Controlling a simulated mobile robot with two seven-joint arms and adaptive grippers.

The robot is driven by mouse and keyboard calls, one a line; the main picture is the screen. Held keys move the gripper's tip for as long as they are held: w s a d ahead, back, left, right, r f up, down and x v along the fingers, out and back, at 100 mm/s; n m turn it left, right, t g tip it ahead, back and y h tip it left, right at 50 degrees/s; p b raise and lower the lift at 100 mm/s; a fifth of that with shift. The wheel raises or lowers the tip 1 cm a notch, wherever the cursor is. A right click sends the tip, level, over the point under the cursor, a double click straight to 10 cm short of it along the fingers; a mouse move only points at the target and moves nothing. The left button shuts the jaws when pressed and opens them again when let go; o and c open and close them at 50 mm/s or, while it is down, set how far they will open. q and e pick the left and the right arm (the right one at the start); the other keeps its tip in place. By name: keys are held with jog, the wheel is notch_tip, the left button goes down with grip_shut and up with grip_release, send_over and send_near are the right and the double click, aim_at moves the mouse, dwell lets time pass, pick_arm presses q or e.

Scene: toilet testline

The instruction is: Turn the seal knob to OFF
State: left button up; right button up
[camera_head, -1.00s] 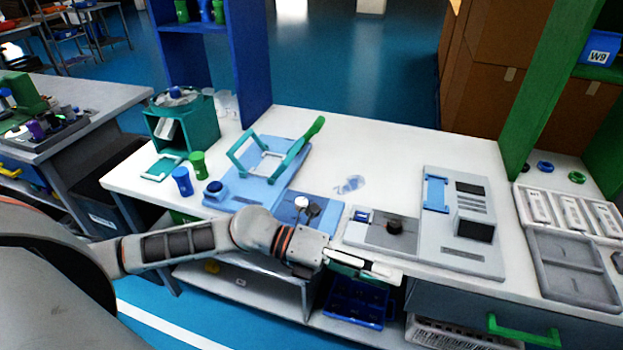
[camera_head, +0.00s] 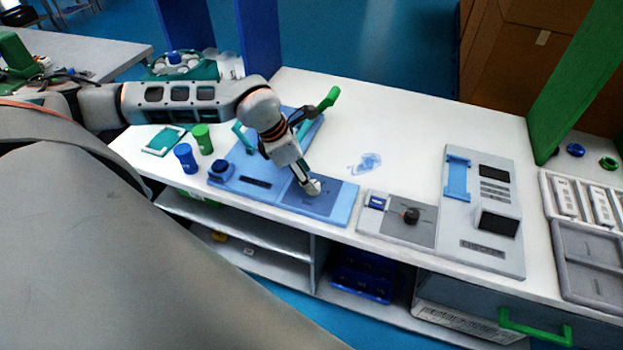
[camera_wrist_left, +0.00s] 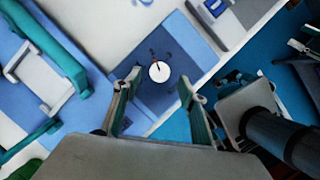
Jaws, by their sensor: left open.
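A round white knob (camera_wrist_left: 159,71) with a dark and red pointer line sits on a blue panel (camera_wrist_left: 190,50) in the left wrist view. Small markings beside it are too blurred to read. In the head view the blue panel (camera_head: 340,204) is at the front of the bench. My left gripper (camera_head: 311,186) points down over it and largely hides the knob. In the left wrist view my left gripper (camera_wrist_left: 159,80) is open, with one finger on each side of the knob. I cannot tell whether the fingers touch it.
A light-blue fixture (camera_head: 233,185) with a green-handled frame adjoins the panel on the left. A grey panel with a black knob (camera_head: 411,215) and a grey device (camera_head: 484,200) stand to the right. Blue and green cups (camera_head: 185,157) stand left. A clear crumpled item (camera_head: 366,162) lies behind.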

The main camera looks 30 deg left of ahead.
pick_arm(q)
jog(key=shift+x, duration=1.75)
jog(key=c, duration=1.1)
